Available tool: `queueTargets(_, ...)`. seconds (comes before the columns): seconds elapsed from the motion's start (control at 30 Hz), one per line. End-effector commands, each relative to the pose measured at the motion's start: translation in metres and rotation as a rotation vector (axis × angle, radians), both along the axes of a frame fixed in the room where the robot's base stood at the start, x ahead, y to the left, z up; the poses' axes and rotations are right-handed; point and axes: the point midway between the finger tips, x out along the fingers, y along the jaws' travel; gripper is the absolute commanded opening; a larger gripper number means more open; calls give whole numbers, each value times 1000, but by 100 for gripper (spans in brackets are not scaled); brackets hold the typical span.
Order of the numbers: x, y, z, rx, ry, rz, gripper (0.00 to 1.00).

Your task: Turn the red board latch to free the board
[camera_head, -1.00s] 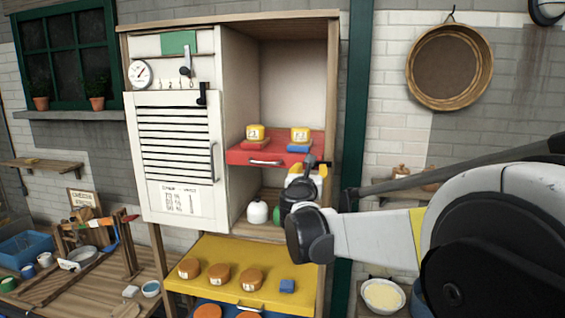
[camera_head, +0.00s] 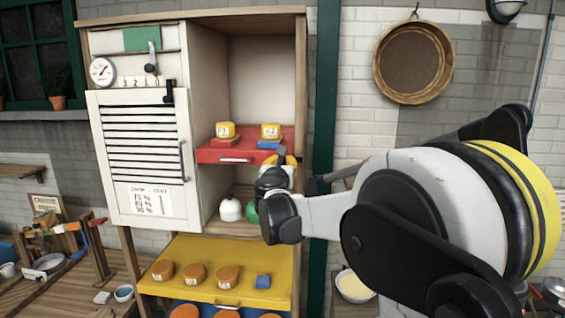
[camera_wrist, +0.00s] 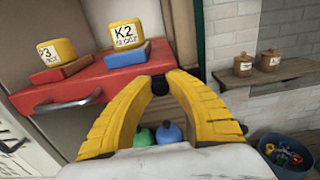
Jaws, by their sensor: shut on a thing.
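The red board (camera_head: 218,155) is a shelf with a metal handle in the cabinet's open right bay; it also shows in the wrist view (camera_wrist: 100,80). A small black knob (camera_wrist: 160,86), which looks like the board's latch, sits at the board's right end by the cabinet's edge. My gripper (camera_wrist: 160,78) has its yellow fingers closed around this knob. In the head view my gripper (camera_head: 284,157) is at the board's right end, and my wrist hides the knob. How far the latch is turned cannot be told.
Two yellow tubs, the left one (camera_head: 226,131) and the right one (camera_head: 271,131), stand on red and blue blocks on the board. Below are a white jar (camera_head: 230,209) and a green one. A yellow board (camera_head: 210,250) sticks out lower down. A green post (camera_head: 324,120) stands to the right.

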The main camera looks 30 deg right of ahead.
Motion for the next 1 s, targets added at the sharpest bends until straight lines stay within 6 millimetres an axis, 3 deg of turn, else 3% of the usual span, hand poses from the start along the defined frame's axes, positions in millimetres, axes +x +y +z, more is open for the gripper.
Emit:
queueTargets(0.37,-1,-1,7,123,-83,0,0)
queueTargets(1.0,-8,-12,32,613,-414,-1,0)
